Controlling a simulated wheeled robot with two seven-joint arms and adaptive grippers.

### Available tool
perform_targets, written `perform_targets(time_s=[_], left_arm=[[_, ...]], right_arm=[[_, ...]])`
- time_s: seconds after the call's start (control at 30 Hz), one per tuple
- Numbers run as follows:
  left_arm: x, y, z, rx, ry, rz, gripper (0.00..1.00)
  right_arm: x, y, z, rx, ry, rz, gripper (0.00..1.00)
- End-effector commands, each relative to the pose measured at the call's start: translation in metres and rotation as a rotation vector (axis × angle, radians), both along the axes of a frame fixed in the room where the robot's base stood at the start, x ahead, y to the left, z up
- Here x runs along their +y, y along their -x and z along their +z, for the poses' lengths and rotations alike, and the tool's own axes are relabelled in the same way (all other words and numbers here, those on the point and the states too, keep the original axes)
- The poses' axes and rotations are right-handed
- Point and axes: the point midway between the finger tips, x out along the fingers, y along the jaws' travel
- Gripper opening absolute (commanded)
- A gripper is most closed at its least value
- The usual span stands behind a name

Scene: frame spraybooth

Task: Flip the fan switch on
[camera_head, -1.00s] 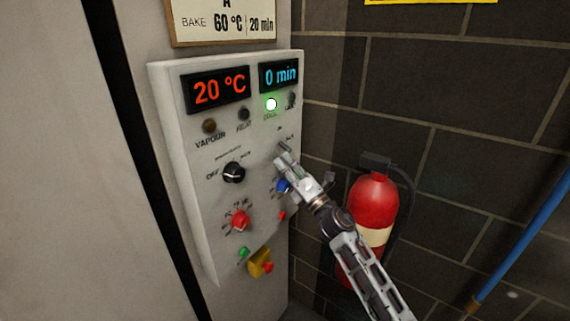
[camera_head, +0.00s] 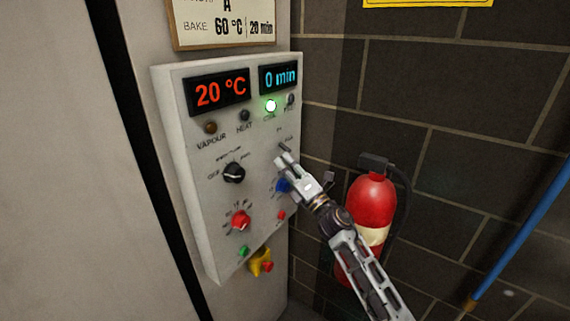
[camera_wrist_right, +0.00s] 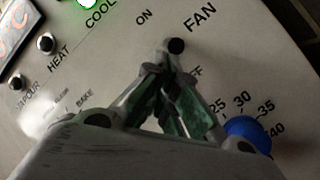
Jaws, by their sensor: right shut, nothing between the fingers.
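The fan switch shows in the right wrist view as a small dark round tip (camera_wrist_right: 176,46) on the grey control panel (camera_wrist_right: 110,65). It sits beside the word FAN, between the ON and OFF labels. Its lever is seen nearly end-on, so I cannot tell which way it is thrown. In the head view it is tiny and mostly hidden by my right gripper (camera_head: 285,155). That gripper is shut and empty, its fingertips (camera_wrist_right: 163,58) right beside the switch tip. I cannot tell whether they touch it. My left gripper is not in view.
The panel carries a black rotary knob (camera_head: 234,172), a red knob (camera_head: 240,220), a blue knob (camera_head: 283,185) just under my gripper, and a lit green COOL lamp (camera_head: 270,105). A red fire extinguisher (camera_head: 372,200) hangs on the dark block wall behind my arm.

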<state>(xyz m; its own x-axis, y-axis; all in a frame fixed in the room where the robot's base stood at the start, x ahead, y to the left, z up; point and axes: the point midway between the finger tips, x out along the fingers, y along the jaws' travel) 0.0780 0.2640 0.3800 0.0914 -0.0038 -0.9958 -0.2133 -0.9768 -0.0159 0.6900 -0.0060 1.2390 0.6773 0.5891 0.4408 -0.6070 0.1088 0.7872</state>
Motion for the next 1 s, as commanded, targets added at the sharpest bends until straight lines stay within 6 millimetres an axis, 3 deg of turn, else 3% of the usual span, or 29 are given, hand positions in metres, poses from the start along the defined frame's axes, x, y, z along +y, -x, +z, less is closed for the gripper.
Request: perform_targets(time_s=[1.0], left_arm=[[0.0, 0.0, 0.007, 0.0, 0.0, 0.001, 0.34]], right_arm=[[-0.008, -0.005, 0.017, -0.003, 0.002, -0.001, 0.0]])
